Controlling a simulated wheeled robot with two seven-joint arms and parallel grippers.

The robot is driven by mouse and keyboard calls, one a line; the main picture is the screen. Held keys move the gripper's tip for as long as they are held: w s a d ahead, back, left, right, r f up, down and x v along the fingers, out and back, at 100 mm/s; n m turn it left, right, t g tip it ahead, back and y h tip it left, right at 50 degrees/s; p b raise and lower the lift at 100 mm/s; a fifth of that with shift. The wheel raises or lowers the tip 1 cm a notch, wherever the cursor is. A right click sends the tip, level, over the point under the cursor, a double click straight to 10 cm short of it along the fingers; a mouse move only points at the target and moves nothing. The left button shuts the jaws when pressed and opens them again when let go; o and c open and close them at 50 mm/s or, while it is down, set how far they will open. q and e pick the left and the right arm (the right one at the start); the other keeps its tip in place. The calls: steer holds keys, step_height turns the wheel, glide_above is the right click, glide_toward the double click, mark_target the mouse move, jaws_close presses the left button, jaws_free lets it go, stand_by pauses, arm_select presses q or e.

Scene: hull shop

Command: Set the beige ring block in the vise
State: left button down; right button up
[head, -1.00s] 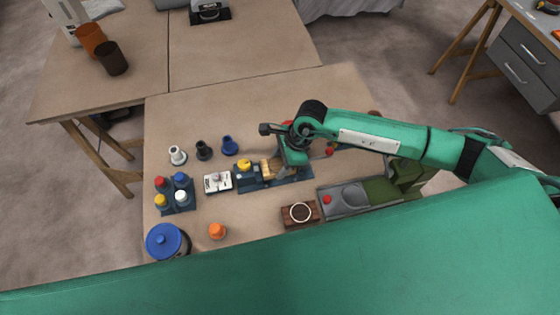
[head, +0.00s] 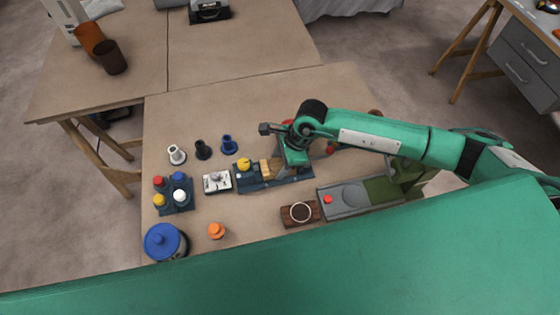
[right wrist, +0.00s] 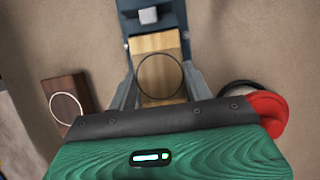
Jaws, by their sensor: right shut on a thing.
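The beige ring block (right wrist: 160,78), light wood with a dark ring on top, sits between the two fingers of my right gripper (right wrist: 160,88) in the right wrist view. The fingers are shut on its sides. In the head view the block (head: 266,169) shows just left of my right gripper (head: 284,166), which partly hides it. The vise (head: 250,183) is a dark blue-grey base under the block, with a yellow knob at its left. It also shows in the wrist view (right wrist: 128,22). Whether the block rests fully on the vise bed cannot be told. My left gripper is out of view.
A dark brown block with a white ring (head: 286,216) lies nearer me. A grey tray (head: 349,199) stands right of it. A white box (head: 217,189), several small bottles and a blue-lidded jar (head: 163,240) stand to the left.

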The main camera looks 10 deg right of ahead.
mark_target(280, 164)
steer(key=shift+f+b, duration=0.3)
steer(key=shift+f, duration=0.1)
steer(key=o, duration=0.7)
steer(key=shift+r, duration=0.1)
steer(key=shift+o, duration=0.2)
steer(key=shift+p+v, duration=1.4)
steer(key=shift+v, duration=1.5)
steer(key=shift+p+v, duration=1)
steer(key=shift+v, duration=1.6)
